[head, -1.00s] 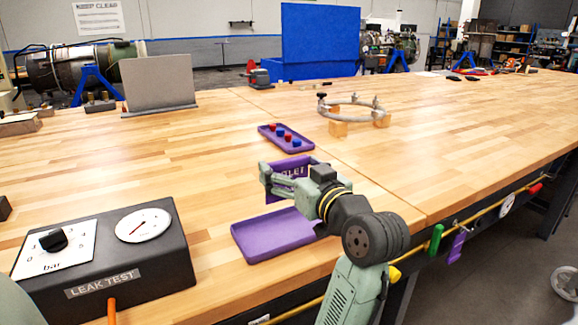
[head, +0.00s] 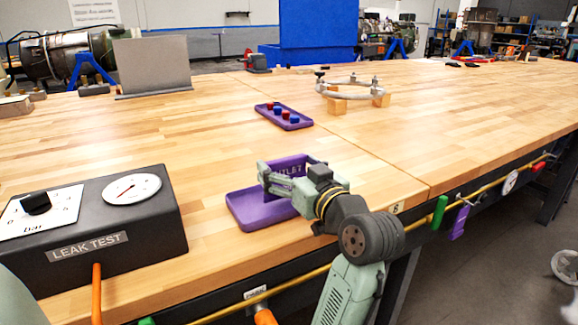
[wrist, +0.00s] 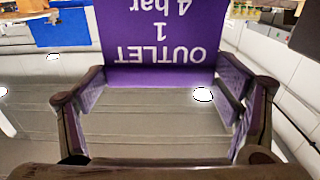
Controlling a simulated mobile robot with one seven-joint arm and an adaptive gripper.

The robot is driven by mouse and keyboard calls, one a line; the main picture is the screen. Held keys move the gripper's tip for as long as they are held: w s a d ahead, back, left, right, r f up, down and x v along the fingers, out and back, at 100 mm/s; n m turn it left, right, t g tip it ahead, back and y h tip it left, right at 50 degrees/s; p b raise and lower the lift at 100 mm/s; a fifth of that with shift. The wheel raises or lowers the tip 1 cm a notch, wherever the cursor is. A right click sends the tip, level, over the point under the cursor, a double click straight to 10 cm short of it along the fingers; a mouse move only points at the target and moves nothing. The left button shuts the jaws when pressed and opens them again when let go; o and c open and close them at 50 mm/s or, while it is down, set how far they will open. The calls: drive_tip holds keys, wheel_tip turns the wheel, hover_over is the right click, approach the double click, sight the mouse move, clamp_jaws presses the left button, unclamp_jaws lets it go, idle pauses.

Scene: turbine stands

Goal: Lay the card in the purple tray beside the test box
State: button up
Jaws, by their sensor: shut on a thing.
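The purple card (head: 291,166) with white lettering is upright in my gripper (head: 278,177), which is shut on it. In the wrist view the card (wrist: 157,35) reads OUTLET, 1, 4 bar upside down, and my gripper's fingers (wrist: 158,85) are on either side of its lower part. The purple tray (head: 243,212) lies on the bench to the right of the black test box (head: 122,217), marked LEAK TEST. The card and gripper are over the tray's back right part and hide some of it. Whether the card touches the tray cannot be told.
A second purple tray (head: 268,114) with red and blue pegs lies farther back. A metal ring on wooden blocks (head: 336,105) stands behind it to the right. A grey plate (head: 152,66) stands at back left. The bench's front edge is close to my arm.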

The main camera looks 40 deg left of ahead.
drive_tip(key=shift+f+b, duration=0.3)
drive_tip(key=shift+f, duration=0.1)
drive_tip(key=o, duration=1)
drive_tip(key=shift+c, duration=0.2)
drive_tip(key=shift+d, duration=0.1)
drive_tip(key=shift+p+v, duration=0.4)
drive_tip(key=shift+v, duration=3.05)
drive_tip(key=shift+r, duration=0.1)
